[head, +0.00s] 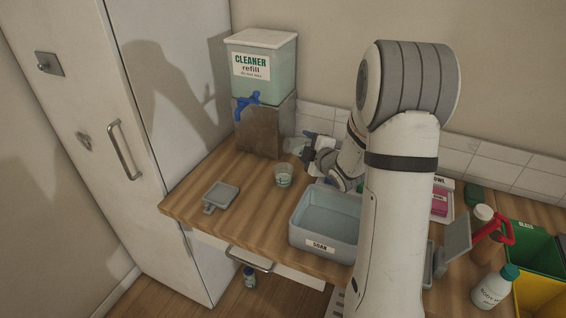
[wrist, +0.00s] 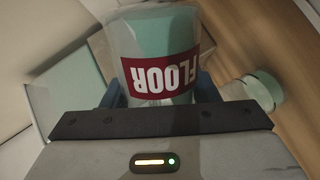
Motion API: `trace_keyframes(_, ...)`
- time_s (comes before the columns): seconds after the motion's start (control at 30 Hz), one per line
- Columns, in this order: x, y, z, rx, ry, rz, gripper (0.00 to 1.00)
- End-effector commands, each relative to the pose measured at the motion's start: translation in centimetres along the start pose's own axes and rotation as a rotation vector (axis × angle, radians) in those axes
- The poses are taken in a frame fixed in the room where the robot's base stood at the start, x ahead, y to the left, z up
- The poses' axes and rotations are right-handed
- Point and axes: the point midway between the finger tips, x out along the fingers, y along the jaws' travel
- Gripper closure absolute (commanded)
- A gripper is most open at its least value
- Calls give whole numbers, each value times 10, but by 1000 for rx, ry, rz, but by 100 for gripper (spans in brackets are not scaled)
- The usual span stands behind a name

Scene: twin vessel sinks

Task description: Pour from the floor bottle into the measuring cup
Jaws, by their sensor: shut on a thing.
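The floor bottle (wrist: 158,55), clear with pale green contents and a red label reading FLOOR, fills the middle of the wrist view. My gripper (wrist: 160,92) is shut on it, with a blue finger on each side. In the head view my gripper (head: 307,146) is over the counter, right of the refill tank, and the bottle is small and mostly hidden there. The measuring cup (head: 283,175), small and clear, stands on the counter just left of and nearer than my gripper. A clear cup (wrist: 262,90) also shows right of the bottle in the wrist view. Its contents are hard to tell.
A cleaner refill tank (head: 262,68) with a blue tap sits on a metal stand behind the cup. A small grey scale-like plate (head: 220,195) lies left. Bottles and colored bins crowd the right.

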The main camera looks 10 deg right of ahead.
Motion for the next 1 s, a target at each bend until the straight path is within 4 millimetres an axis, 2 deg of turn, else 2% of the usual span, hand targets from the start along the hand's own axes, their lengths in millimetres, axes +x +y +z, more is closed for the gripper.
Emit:
trace_keyframes(0.1,2,1,-1,103,32,9,83)
trace_keyframes(0.33,1,4,-3,139,43,9,83)
trace_keyframes(0.5,0,7,-7,240,70,8,83)
trace_keyframes(0.67,4,-8,-6,383,109,7,83)
trace_keyframes(0.83,2,-1,-11,534,150,8,83)
trace_keyframes(1.0,-4,20,-11,677,188,7,83)
